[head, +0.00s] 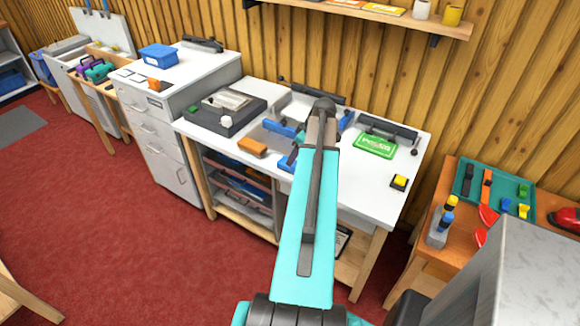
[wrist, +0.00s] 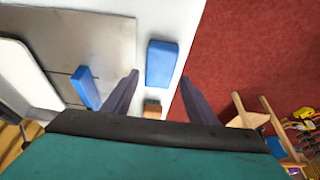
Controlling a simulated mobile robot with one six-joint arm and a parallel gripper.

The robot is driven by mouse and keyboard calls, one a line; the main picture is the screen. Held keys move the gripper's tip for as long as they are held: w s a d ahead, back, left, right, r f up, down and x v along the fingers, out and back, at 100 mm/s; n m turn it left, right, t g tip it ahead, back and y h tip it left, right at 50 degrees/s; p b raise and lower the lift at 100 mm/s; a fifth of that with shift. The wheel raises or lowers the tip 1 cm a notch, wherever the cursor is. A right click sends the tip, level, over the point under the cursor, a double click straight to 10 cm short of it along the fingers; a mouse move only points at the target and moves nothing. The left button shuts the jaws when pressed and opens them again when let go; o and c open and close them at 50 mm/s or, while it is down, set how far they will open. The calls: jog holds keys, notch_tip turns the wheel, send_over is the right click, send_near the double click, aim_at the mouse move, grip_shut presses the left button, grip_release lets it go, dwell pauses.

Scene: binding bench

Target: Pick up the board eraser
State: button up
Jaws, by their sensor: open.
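The board eraser appears to be the small orange-brown block with a dark layer. In the head view the eraser (head: 252,147) lies flat on the white bench, at the front left corner of the grey plate. In the wrist view the eraser (wrist: 152,112) shows between my fingers, partly cut off by the gripper's body. My gripper (wrist: 160,77) is open and empty, its two dark fingers apart. It is over the bench, to the right of the eraser in the head view, where my arm hides most of it.
A blue block (wrist: 161,63) lies near the bench's front edge, close to my fingertips in the picture. Another blue block (wrist: 85,88) stands on the grey plate (wrist: 100,35). A dark device (head: 224,110) sits at the bench's left.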

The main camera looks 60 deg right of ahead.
jog(key=shift+w+f, duration=0.1)
jog(key=shift+f, duration=0.1)
dwell(0.3)
jog(key=shift+p+x, duration=1.25)
jog(key=shift+x, duration=0.55)
jog(key=shift+w+f, duration=0.2)
jog(key=shift+f, duration=0.4)
jog(key=shift+f, duration=0.3)
jog(key=shift+c, duration=0.2)
jog(key=c, duration=0.8)
jog(key=shift+r, duration=0.2)
